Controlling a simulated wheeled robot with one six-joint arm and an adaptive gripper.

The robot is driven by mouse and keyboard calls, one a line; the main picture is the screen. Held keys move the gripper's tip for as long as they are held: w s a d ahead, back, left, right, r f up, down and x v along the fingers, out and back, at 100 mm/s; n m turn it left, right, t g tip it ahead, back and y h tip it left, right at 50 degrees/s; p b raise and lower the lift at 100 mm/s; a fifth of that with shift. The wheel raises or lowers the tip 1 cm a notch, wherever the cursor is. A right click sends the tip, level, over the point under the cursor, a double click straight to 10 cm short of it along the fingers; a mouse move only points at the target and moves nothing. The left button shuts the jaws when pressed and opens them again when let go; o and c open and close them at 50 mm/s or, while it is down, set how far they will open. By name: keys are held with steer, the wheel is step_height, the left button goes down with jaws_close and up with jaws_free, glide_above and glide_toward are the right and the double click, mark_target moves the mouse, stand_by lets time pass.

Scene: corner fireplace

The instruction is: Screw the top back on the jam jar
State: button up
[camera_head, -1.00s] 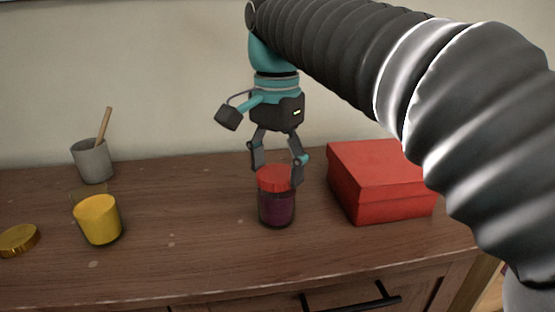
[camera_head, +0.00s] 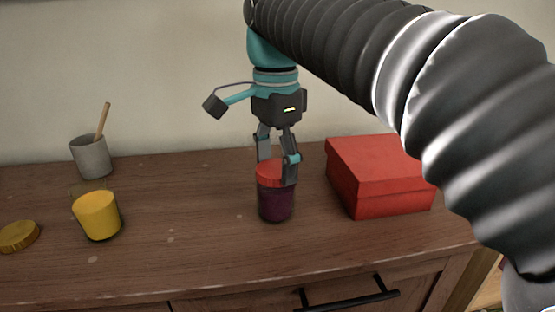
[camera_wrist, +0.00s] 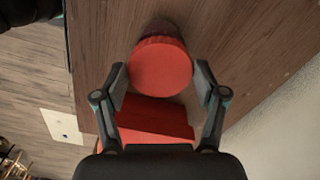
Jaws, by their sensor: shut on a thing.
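The jam jar (camera_head: 276,205) is dark purple glass and stands upright on the wooden cabinet top. Its red top (camera_head: 270,172) sits on the mouth of the jar and looks level; the threads between them cannot be seen. My gripper (camera_head: 277,178) points down at the jar with a finger on either side of the red top, shut on it. In the wrist view the round red top (camera_wrist: 160,65) lies between my two fingertips (camera_wrist: 160,82), and the jar's dark body shows just behind it.
A red box (camera_head: 385,190) stands close to the right of the jar. To the left are a yellow-filled glass jar (camera_head: 97,217), a gold lid (camera_head: 18,237) and a grey cup (camera_head: 91,158) with a wooden stick. The cabinet top (camera_head: 190,225) between the jars is clear.

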steer(key=shift+f, duration=0.15)
steer(key=o, duration=1.3)
steer(key=shift+r, duration=3.15)
